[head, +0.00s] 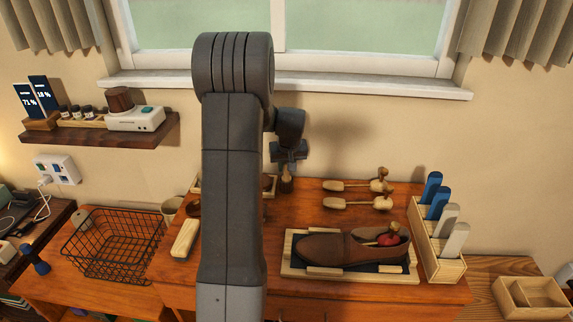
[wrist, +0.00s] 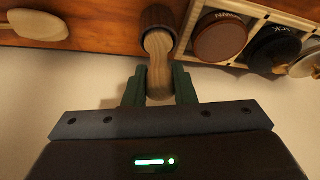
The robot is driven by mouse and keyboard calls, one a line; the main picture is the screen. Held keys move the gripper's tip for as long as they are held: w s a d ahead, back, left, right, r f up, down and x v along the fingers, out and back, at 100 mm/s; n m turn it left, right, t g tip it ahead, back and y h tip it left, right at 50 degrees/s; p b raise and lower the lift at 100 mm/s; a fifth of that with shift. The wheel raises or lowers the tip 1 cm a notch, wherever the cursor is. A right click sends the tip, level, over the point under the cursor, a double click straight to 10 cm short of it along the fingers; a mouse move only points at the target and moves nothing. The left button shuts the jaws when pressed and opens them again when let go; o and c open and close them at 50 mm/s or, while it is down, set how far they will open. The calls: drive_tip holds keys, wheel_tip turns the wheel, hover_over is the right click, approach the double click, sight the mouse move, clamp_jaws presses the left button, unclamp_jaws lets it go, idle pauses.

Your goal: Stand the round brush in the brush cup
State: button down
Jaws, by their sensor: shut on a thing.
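My gripper (head: 288,160) is behind the desk's near items, close to the wall, pointing down. It is shut on the pale wooden handle of the round brush (head: 286,185), whose dark brown round end is below. In the wrist view the handle of the brush (wrist: 158,72) is between the two green fingers, with the brown end beyond them. I cannot tell whether that end touches the desk top. A pale cup (head: 171,209) stands left of my arm, partly hidden by it. I cannot tell for sure that it is the brush cup.
A tray of polish tins (wrist: 265,45) is beside the brush, mostly behind my arm in the head view. Wooden shoe trees (head: 345,203), a shoe on a board (head: 290,268) and a box (head: 452,270) lie right. A wire basket (head: 112,245) and a pale-topped brush (head: 185,240) lie left.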

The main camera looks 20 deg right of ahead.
drive_tip(key=c, duration=1.1)
unclamp_jaws()
drive_tip(key=b+v, duration=0.1)
drive_tip(key=v, duration=1.2)
drive_tip(key=shift+s+r+b, duration=0.1)
drive_tip(key=shift+r+b, duration=0.2)
drive_tip(key=shift+r, duration=0.05)
drive_tip(key=p+x, duration=0.1)
drive_tip(key=x, duration=1.2)
drive_tip(key=shift+f+p, duration=0.35)
drive_tip(key=shift+p, duration=0.05)
drive_tip(key=shift+w+r+p, duration=0.2)
drive_tip(key=shift+r+p, duration=0.25)
drive_tip(key=shift+r, duration=0.05)
drive_tip(key=shift+r+p, duration=0.5)
drive_tip(key=shift+r, duration=0.25)
